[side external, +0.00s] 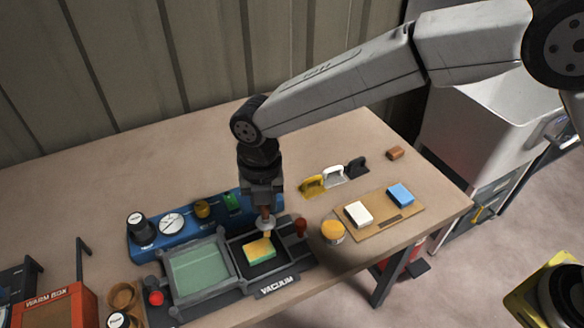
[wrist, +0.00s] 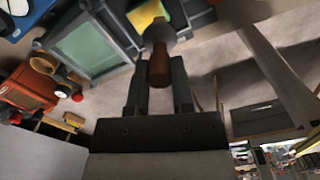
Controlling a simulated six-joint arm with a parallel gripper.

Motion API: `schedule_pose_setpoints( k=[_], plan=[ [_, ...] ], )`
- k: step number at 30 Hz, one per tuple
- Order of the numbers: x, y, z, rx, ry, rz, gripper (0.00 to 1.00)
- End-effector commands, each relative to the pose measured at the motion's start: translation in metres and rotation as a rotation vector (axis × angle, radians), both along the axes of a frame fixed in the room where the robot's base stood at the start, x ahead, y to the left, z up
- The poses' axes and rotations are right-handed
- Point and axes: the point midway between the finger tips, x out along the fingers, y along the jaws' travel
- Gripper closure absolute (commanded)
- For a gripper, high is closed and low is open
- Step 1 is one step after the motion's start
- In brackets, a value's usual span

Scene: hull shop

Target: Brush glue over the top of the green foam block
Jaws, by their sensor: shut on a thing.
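The green foam block (side external: 261,254) sits in the black recess of the vacuum fixture. A yellow-orange layer covers much of its top, with green showing at its edges. My gripper (side external: 264,207) is shut on a brush (side external: 265,225) with a brown handle, pointing down over the block. The bristles are at or just above the block's top; contact is hard to tell. In the wrist view, the brush handle (wrist: 159,68) is between the fingers and the block (wrist: 148,13) shows yellow with green. A glue pot (side external: 333,233) with yellow-orange contents stands right of the fixture.
A blue control box (side external: 158,241) stands behind. White (side external: 358,214) and blue (side external: 400,195) blocks lie on a board. An orange warm box (side external: 52,306) is at left.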

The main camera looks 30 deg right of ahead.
Motion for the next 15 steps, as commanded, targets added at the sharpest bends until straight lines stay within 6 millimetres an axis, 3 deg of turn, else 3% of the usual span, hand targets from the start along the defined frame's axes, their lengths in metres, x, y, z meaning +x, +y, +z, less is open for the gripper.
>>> schedule_pose_setpoints(
  k=[15],
  plan=[
    [0.0,0.0,-0.037,-0.002,0.002,0.001,1.0]
  ],
)
